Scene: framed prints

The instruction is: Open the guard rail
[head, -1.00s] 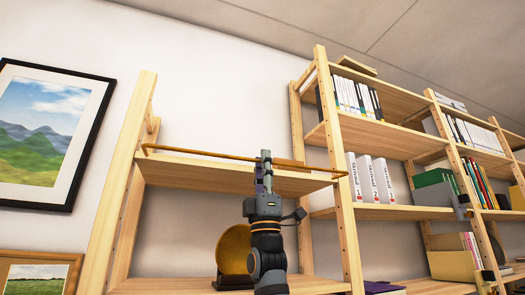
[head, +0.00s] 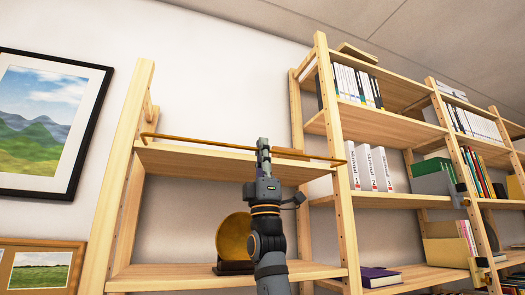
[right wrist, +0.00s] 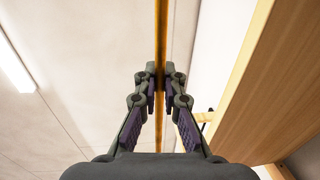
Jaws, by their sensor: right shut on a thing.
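The guard rail is a thin orange-brown bar (head: 205,146) across the front of a wooden shelf board, between two uprights in the head view. It lies slightly above the board, and a thicker piece of it shows just right of my gripper. My right gripper (head: 263,148) comes up from below and is shut on the rail near its middle. In the right wrist view the rail (right wrist: 161,40) runs down between the fingertips (right wrist: 160,78), which press on it from both sides. My left gripper is not in view.
A round golden object (head: 233,238) on a dark stand sits on the lower shelf, beside my right arm. Bookshelves with white binders (head: 369,168) and a purple book (head: 380,277) stand to the right. A framed landscape (head: 45,125) hangs at left.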

